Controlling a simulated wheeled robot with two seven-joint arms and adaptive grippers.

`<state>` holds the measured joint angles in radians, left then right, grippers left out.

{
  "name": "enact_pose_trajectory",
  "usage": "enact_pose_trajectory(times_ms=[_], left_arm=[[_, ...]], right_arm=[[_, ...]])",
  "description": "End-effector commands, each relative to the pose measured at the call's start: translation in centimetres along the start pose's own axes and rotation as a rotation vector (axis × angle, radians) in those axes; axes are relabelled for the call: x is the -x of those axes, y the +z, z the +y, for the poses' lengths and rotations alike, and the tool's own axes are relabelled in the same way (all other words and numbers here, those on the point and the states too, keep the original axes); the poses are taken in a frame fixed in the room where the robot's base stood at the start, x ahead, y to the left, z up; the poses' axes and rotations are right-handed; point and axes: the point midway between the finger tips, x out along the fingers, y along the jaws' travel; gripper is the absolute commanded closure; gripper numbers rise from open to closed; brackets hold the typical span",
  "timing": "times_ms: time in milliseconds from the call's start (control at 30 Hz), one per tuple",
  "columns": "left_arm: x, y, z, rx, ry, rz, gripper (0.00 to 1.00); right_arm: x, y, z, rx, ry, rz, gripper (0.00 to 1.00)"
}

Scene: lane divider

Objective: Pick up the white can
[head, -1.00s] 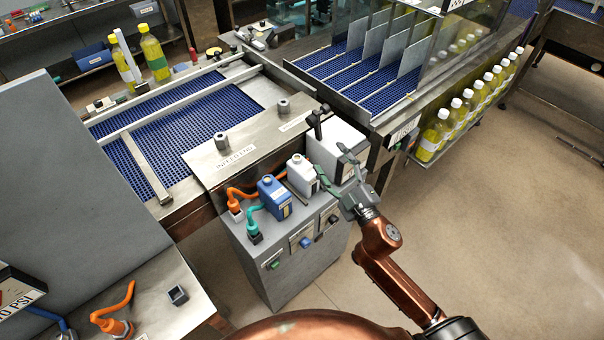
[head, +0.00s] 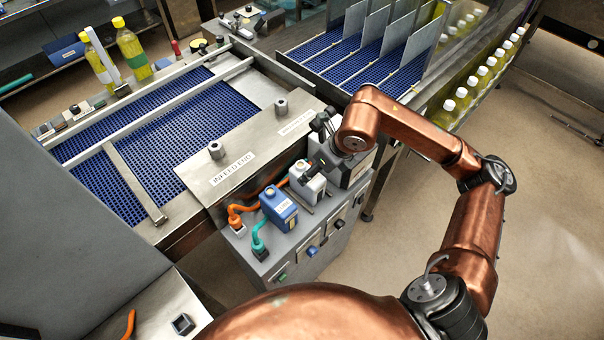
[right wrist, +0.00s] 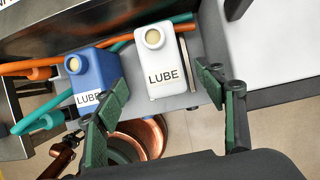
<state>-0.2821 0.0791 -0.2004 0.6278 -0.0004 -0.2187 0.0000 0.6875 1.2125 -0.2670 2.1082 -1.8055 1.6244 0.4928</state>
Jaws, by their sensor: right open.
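The white can (head: 308,184), labelled LUBE, stands on the grey cabinet beside a blue can (head: 279,208). In the right wrist view the white can (right wrist: 167,78) is upright in the middle, with its round cap towards the camera. My right gripper (right wrist: 162,95) is open, with a green-padded finger on each side of the white can's lower part in that picture. Neither finger visibly touches it. In the head view my right gripper (head: 323,158) is at the can's upper right and partly hidden by my arm. My left gripper is not in view.
The blue can (right wrist: 93,78) is close to the left finger. Orange (right wrist: 70,66) and teal (right wrist: 75,112) hoses run beside and behind the cans. A white box (right wrist: 275,45) stands to the right. The infeed plate (head: 245,150) and blue conveyor lie behind.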

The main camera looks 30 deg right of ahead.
Motion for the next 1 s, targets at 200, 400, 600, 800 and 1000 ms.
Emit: enact_pose_trajectory(times_ms=[200,400,600,800,1000], left_arm=[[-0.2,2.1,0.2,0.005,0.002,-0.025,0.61],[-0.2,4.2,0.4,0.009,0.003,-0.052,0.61],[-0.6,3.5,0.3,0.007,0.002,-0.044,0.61],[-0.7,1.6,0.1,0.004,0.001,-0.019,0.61],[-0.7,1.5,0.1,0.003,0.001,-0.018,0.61]], right_arm=[[-1.9,-0.2,-0.7,-0.005,-0.024,0.01,0.36],[-4.1,0.0,-0.4,-0.006,-0.02,0.01,0.36],[-6.9,0.2,-0.2,-0.005,-0.021,0.009,0.36],[-7.7,0.3,-0.2,-0.004,-0.022,0.007,0.36],[-7.6,0.3,-0.2,-0.003,-0.022,0.006,0.41]])
